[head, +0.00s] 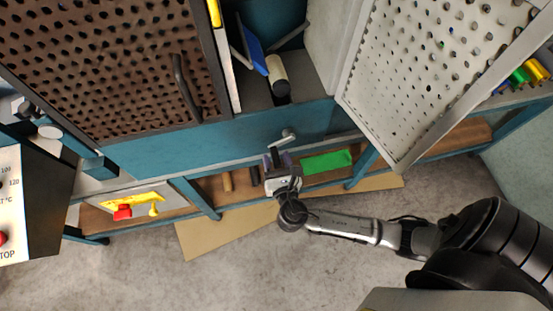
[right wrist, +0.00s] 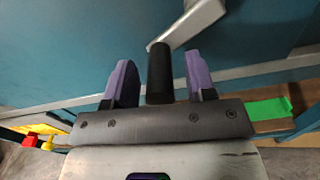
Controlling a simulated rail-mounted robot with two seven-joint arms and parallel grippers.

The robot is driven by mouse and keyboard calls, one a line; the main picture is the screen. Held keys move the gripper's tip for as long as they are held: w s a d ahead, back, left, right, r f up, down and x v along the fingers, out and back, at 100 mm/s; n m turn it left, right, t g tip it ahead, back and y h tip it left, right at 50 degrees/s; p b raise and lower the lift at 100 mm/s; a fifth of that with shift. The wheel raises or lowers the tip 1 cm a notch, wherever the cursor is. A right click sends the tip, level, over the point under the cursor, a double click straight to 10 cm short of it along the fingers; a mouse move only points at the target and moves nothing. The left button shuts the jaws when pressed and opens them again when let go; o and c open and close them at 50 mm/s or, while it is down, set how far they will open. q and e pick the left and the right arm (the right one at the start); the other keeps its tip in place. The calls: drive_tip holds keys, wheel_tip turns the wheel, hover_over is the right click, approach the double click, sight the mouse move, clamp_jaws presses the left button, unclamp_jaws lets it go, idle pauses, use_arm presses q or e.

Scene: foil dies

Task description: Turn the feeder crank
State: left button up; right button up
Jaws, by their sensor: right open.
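The feeder crank (head: 288,135) is a light grey arm on the front of the blue machine body. Its grey arm also shows at the top of the right wrist view (right wrist: 198,20), with a black cylindrical handle (right wrist: 159,72) at its end. My right gripper (head: 277,160) is open, with its two purple fingers on either side of the black handle. In the right wrist view my right gripper (right wrist: 160,82) shows gaps between the handle and both fingers; whether the handle is fully between them in depth is hard to tell. My left gripper is not in view.
A perforated brown panel (head: 110,60) and a perforated pale panel (head: 420,70) stand above the blue bench. A green item (head: 326,162) lies on the lower shelf near my right gripper. A yellow tray (head: 135,203) and a control box (head: 12,205) are at left.

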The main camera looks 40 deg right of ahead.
drive_tip(key=shift+c, duration=0.2)
clamp_jaws()
idle(0.3)
